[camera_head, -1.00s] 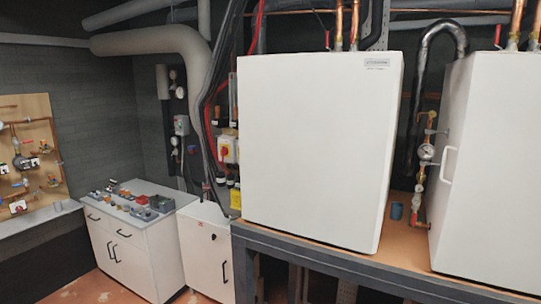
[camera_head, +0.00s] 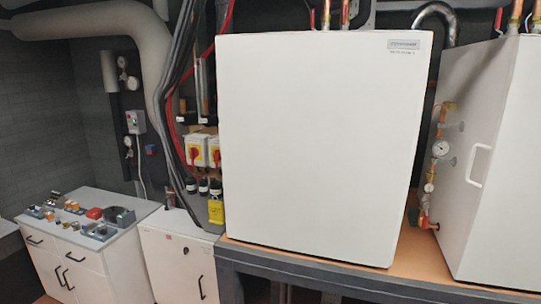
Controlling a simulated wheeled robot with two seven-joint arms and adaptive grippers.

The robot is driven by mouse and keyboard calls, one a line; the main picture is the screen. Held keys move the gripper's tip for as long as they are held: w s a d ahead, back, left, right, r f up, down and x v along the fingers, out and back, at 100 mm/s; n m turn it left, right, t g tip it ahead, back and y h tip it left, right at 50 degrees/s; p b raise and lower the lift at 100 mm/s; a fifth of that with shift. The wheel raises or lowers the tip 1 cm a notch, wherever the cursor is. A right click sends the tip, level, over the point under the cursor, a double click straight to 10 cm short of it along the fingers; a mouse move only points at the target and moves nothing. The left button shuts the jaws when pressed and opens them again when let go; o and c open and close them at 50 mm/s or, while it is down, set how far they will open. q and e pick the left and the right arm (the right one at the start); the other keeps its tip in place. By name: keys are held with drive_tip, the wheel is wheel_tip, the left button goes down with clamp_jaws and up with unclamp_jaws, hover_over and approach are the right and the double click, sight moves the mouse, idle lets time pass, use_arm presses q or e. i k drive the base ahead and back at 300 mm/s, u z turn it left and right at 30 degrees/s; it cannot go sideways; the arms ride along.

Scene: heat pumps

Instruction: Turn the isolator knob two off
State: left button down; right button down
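Two isolator boxes stand side by side on the wall, just left of the large white heat pump cabinet. The left isolator knob (camera_head: 194,154) is red on a yellow plate. The right isolator knob (camera_head: 216,156) is also red on yellow, and the cabinet's edge is close beside it. I cannot tell which is number two, and the exact knob angles are too small to read. Neither of my grippers shows in the head view.
The heat pump cabinet (camera_head: 315,150) stands on a raised bench with a dark metal frame (camera_head: 300,268). A white low cabinet (camera_head: 180,258) is below the isolators. A drawer unit (camera_head: 75,262) with parts on top is at left. A second heat pump (camera_head: 505,170) is at right.

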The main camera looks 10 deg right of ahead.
sight(215, 154)
drive_tip(key=u, duration=1.6)
drive_tip(key=i, duration=2.65)
